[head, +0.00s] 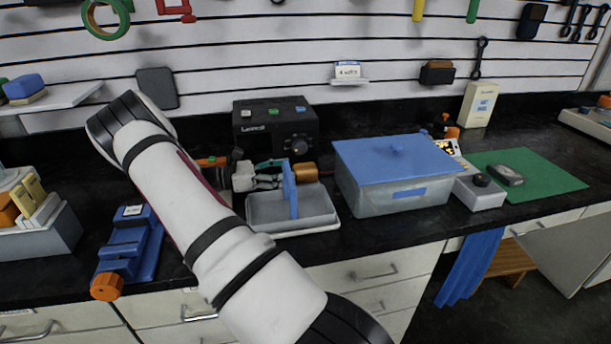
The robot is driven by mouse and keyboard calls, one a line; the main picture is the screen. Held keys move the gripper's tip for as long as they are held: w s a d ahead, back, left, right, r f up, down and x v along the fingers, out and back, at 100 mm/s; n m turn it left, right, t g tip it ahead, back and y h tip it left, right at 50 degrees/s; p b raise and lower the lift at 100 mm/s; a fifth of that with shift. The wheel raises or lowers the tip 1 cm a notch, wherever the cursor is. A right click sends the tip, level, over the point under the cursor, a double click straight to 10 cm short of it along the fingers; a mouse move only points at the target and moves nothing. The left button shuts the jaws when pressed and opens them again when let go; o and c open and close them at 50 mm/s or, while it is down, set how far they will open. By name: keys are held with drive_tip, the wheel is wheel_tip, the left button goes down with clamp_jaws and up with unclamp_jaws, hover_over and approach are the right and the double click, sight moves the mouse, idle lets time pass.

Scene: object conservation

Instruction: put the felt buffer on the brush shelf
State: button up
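No object is clearly recognisable as the felt buffer. A grey rounded block (508,175) lies on the green mat (545,176) at the right, and a blue block with a tan underside (24,88) sits on the white wall shelf (62,97) at the far left. This shelf may be the brush shelf, but I read no label on it. My white arm rises from the bottom centre to a dark joint at the upper left.
A grey tray (322,209) with a blue divider and a lidded blue-topped box (392,201) fill the bench middle. A black machine (275,128) stands behind. A blue vise-like tool (130,245) lies left of my arm. A small labelled ledge (348,82) is on the wall.

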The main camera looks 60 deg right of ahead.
sight(317, 167)
drive_tip(key=shift+p+x, duration=0.55)
drive_tip(key=shift+x, duration=2.6)
drive_tip(key=c, duration=1.4)
